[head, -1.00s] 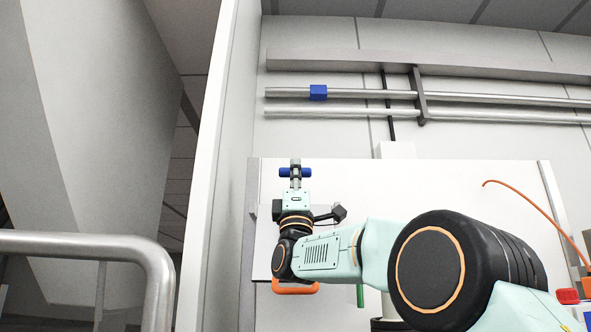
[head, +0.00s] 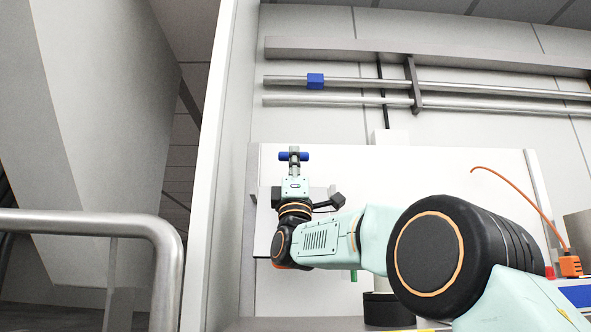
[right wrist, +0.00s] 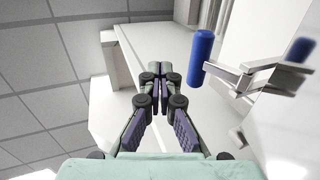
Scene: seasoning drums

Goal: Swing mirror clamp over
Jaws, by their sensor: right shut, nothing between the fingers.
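My right gripper (head: 294,152) is shut and empty, pointing up in front of the white panel. In the head view a blue bar (head: 308,156) shows on both sides of its fingers. In the right wrist view the shut fingertips (right wrist: 155,72) have nothing between them. There a blue cylinder (right wrist: 201,58) on a grey metal bracket (right wrist: 250,75), which looks like the clamp, stands to the right of the fingers, apart from them. A second blue piece (right wrist: 300,50) is at the bracket's far end. My left gripper is not in view.
A white panel (head: 420,170) stands behind my right arm. Two wall pipes (head: 450,87) run above it, with a blue block (head: 315,81) on one. A metal railing (head: 90,222) is at left. An orange device (head: 569,264) with a curved orange cable is at right.

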